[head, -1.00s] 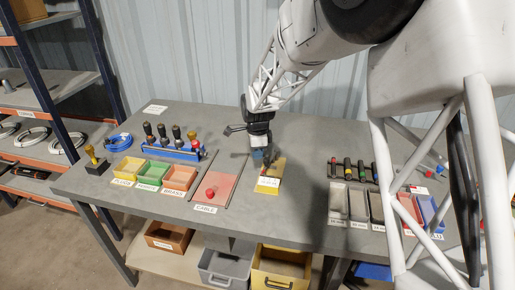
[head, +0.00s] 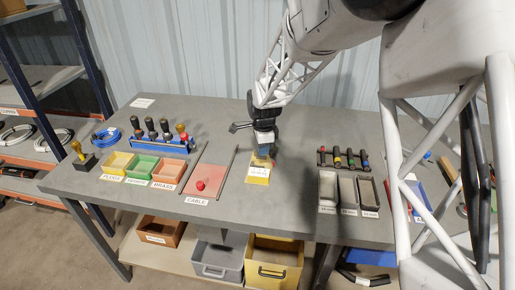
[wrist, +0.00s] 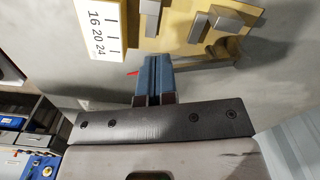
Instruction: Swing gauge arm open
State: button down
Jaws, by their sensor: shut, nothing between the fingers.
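The gauge is a yellow plate (head: 258,174) with a white scale label, lying on the bench just below my gripper (head: 265,153) in the head view. In the wrist view the plate (wrist: 168,40) carries grey metal blocks (wrist: 216,27) and a label (wrist: 97,24) reading 16, 20, 24. A grey bar, which looks like the gauge arm (wrist: 205,63), runs along the plate's edge to my blue fingers (wrist: 150,72). A small red tip shows on their other side, and the fingers hide the part between. My fingers are shut and empty, beside or against the bar; contact is unclear.
A red cable pad (head: 203,181) with a red knob lies left of the gauge, with dark rods beside it. Yellow, green and orange bins (head: 168,171) and a blue tool rack (head: 160,145) stand farther left. Grey trays (head: 347,191) stand right. Bench behind the gripper is clear.

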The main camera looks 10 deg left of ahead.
aim_at(272, 151)
jog(key=shift+w+d, duration=0.15)
jog(key=shift+d, duration=0.65)
jog(key=shift+w+d, duration=0.1)
jog(key=shift+d, duration=0.65)
jog(key=shift+w+d, duration=0.35)
jog(key=shift+d, duration=0.4)
jog(key=shift+w+d, duration=0.65)
jog(key=shift+d, duration=0.15)
jog(key=shift+w+d, duration=0.1)
jog(key=shift+d, duration=0.05)
jog(key=shift+s+a, duration=0.5)
notch_tip(272, 151, up, 6)
